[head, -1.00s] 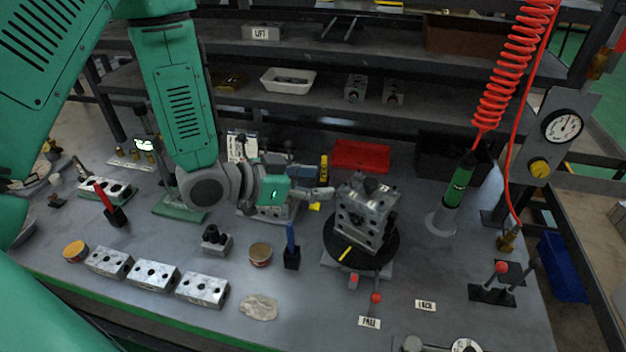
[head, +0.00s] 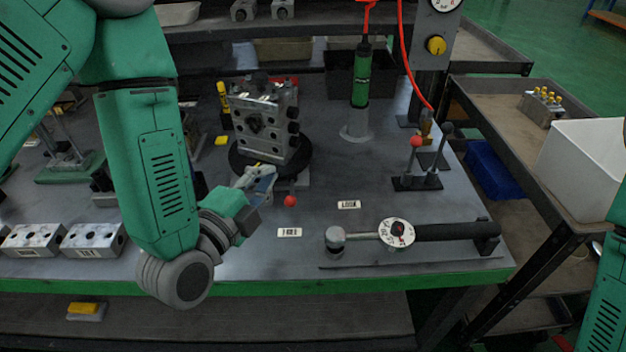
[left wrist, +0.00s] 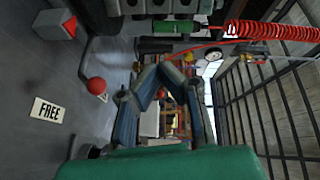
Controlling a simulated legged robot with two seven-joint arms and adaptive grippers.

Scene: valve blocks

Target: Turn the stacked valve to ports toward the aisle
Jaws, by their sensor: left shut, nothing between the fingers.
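The stacked valve (head: 262,125) is a grey metal block with holes in its front face and dark round fittings on its right side. It stands upright on a black round turntable (head: 300,160). A lever with a red ball knob (head: 290,201) is at the turntable's front, nearer the FREE label (head: 289,232) than the LOCK label (head: 349,204). My left gripper (head: 262,178) is shut and empty, in front of the valve and left of the knob. It hides part of the turntable's front edge. The left wrist view shows the knob (left wrist: 96,86) beside its fingers. My right gripper is out of view.
A torque wrench with a dial (head: 397,232) lies on the front right of the bench. A small stand with a red-knobbed lever (head: 417,180) is at the right. A green tool (head: 361,75) hangs on a red hose behind. Valve blocks (head: 92,240) lie at left.

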